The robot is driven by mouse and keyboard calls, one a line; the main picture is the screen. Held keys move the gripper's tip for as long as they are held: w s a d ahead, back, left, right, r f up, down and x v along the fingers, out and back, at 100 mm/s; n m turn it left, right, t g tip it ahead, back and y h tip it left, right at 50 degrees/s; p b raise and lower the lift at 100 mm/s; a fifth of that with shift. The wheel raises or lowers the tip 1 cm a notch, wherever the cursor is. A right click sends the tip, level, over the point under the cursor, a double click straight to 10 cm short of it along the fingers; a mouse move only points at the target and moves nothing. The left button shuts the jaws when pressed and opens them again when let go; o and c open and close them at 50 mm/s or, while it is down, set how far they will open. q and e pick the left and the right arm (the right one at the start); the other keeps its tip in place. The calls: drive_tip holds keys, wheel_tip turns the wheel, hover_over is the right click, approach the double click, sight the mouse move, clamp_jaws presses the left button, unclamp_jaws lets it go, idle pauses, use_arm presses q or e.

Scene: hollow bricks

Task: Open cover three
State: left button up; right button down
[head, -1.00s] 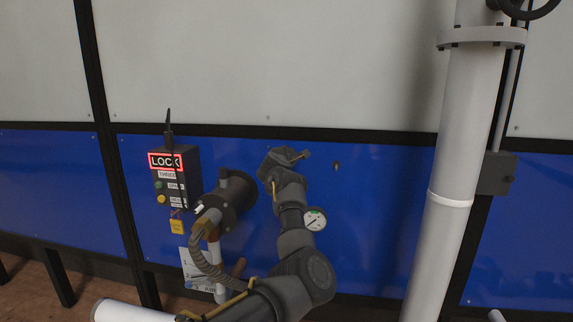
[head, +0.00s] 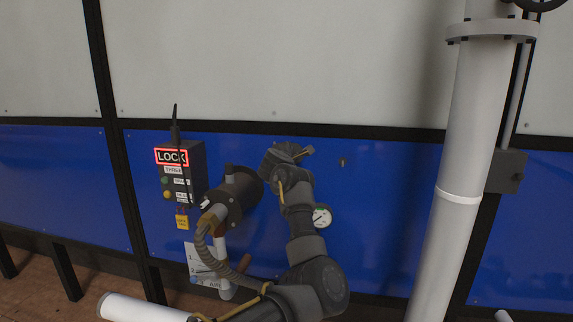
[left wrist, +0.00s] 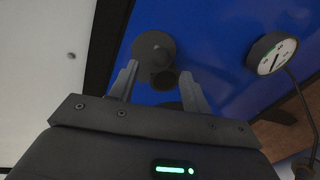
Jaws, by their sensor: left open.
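The control box (head: 180,175) for three hangs on the blue wall, with a lit red LOCK sign (head: 172,157) and a THREE label. A dark round housing (head: 238,188) with a ribbed hose stands right of it; I cannot tell which part is the cover. My left gripper (left wrist: 156,88) is open in the left wrist view. A grey round disc on a short stem (left wrist: 152,46) shows beyond and between its fingertips; contact cannot be told. In the head view my left wrist is beside the housing's upper right, with the fingertips hidden. My right gripper is not in view.
A pressure gauge (head: 321,216) sits on the wall just right of my arm; it also shows in the left wrist view (left wrist: 275,55). A thick white pipe (head: 458,190) stands at the right. A yellow tag (head: 182,222) hangs below the box. Blue wall between gauge and pipe is clear.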

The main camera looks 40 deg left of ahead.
use_arm(q)
drive_tip(key=v, duration=0.7)
drive_tip(key=shift+f, duration=0.15)
